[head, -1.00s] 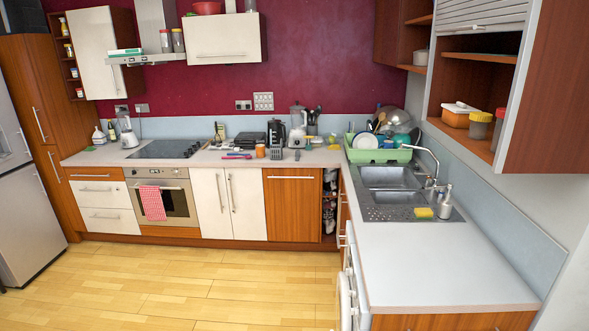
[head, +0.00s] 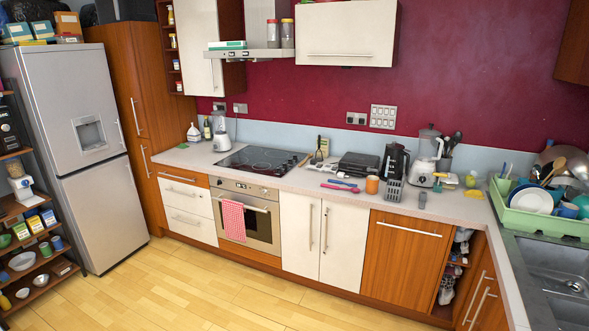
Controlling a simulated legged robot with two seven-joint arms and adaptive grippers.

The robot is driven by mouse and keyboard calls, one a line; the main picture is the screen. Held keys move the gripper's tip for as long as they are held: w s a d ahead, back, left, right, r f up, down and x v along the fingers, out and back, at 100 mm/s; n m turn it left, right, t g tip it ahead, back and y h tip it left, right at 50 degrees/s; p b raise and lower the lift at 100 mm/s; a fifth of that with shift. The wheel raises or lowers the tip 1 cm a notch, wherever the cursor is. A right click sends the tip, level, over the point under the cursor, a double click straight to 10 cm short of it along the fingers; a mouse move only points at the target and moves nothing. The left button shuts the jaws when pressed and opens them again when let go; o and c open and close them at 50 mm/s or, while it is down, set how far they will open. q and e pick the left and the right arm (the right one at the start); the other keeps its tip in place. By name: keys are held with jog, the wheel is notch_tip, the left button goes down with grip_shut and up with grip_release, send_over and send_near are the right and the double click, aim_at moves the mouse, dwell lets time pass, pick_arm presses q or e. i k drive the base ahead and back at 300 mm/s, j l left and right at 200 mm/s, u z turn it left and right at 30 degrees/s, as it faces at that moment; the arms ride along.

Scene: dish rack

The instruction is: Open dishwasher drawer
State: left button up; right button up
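A wooden front panel (head: 403,262) with a long horizontal handle (head: 409,230) along its top stands under the counter, right of the white double doors. It is shut and flush with the cabinets around it. I cannot tell from its face whether it is the dishwasher. No other front in view is clearly marked as a dishwasher. Neither of my grippers is in view.
Wooden floor (head: 200,290) is clear before the cabinets. An oven (head: 247,216) with a red towel (head: 232,219), a fridge (head: 80,150) and a loaded shelf (head: 35,235) stand leftward. A green dish rack (head: 540,221) is by the sink (head: 558,270) at right.

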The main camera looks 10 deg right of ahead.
aim_at(404, 255)
jog(key=i+l+z, duration=0.1)
jog(key=i+z, duration=0.35)
jog(key=i+j+z, duration=0.15)
jog(key=i+z, duration=0.25)
jog(key=i, duration=0.25)
jog(key=i+j+z, duration=0.3)
jog(key=i+z, duration=0.15)
jog(key=i, duration=0.1)
